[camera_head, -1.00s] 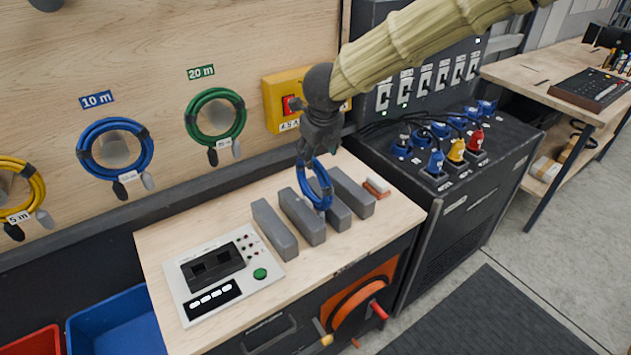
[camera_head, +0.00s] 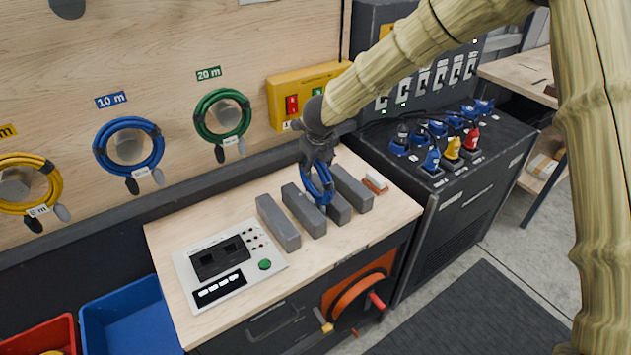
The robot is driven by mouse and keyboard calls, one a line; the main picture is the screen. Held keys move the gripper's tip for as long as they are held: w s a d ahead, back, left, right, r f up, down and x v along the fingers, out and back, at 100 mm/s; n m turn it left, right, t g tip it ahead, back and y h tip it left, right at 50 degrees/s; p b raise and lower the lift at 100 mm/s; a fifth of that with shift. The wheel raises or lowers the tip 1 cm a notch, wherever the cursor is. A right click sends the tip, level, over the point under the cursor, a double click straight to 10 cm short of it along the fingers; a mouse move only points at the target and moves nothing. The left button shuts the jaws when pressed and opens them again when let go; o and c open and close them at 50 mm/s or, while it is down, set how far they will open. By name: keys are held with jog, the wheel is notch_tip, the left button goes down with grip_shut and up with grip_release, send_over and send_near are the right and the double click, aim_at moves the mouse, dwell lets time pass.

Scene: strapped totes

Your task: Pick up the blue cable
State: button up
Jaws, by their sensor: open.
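A small blue cable coil (camera_head: 326,196) stands upright among the grey blocks on the wooden bench top. My gripper (camera_head: 318,168) points down at the top of this coil, with its open fingers at the coil's upper part. The fingers hide part of the coil, and I cannot tell whether they touch it. Another blue cable coil (camera_head: 101,152) hangs on the wall board under a blue "10 m" label.
Grey blocks (camera_head: 278,222) stand in a row on the bench (camera_head: 215,312). A test panel (camera_head: 262,281) lies left of them. Green (camera_head: 200,122) and yellow (camera_head: 52,184) coils hang on the wall. A dark cabinet with plugs (camera_head: 470,190) stands to the right.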

jog(key=shift+w, duration=0.1)
jog(key=shift+c, duration=0.7)
jog(key=shift+s+r, duration=0.2)
jog(key=shift+s, duration=0.1)
jog(key=c, duration=0.7)
grip_shut()
jog(key=shift+w+f, duration=0.1)
jog(key=shift+w+r, duration=0.1)
jog(key=shift+r, duration=0.15)
jog(key=shift+r, duration=0.3)
notch_tip(320, 180, up, 17)
jog(key=b, duration=0.4)
jog(key=shift+r+p, duration=0.15)
jog(key=shift+p, duration=0.25)
